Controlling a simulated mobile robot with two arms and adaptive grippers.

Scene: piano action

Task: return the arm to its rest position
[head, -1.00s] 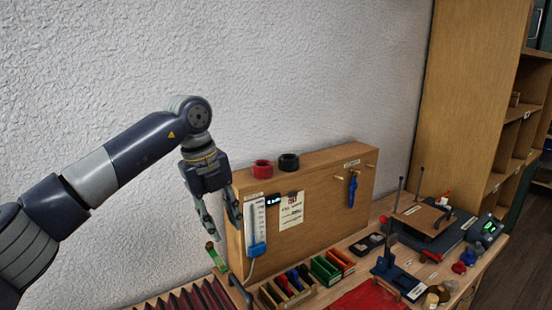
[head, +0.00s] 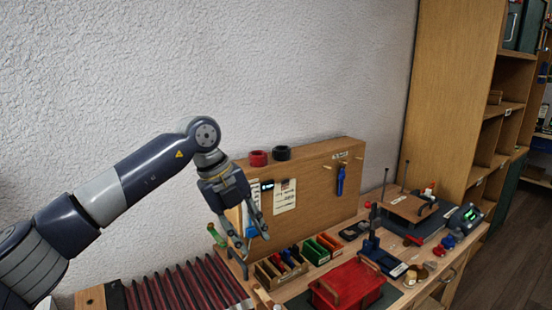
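My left arm comes in from the left. Its gripper (head: 240,238) points down in front of the left end of the wooden tool board (head: 318,190). Its two fingers are spread apart and I see nothing between them. The gripper partly hides the white gauge panel and the left end of the board. A green-topped tool (head: 216,236) stands just left of the fingers. My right arm and gripper do not show.
A workbench holds small part bins (head: 322,248), a red box with a handle (head: 347,284) and a wooden press plate (head: 408,206). A ribbed dark-red piece (head: 180,290) lies at front left. A tall shelf (head: 452,90) stands right. The wall area above the board is free.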

